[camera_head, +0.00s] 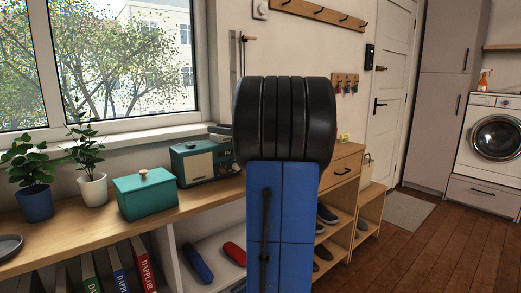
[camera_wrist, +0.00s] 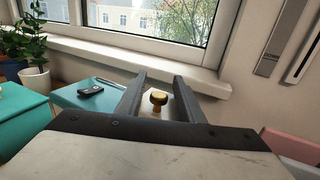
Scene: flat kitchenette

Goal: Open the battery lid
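In the wrist view, a teal top that appears to be the radio's (camera_wrist: 84,99) carries a small dark object (camera_wrist: 90,88). My gripper (camera_wrist: 159,84) is open, with its two dark fingers spread apart. A gold-brown knob (camera_wrist: 158,97) shows in the gap between the fingers, not visibly touched; I cannot tell what it belongs to. I cannot make out a battery lid. My gripper is hidden in the head view.
A teal box with a round knob (camera_head: 144,195) and two potted plants (camera_head: 91,172) stand left of the radio. The window sill (camera_wrist: 120,58) runs behind. Open floor (camera_head: 430,245) lies at the right.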

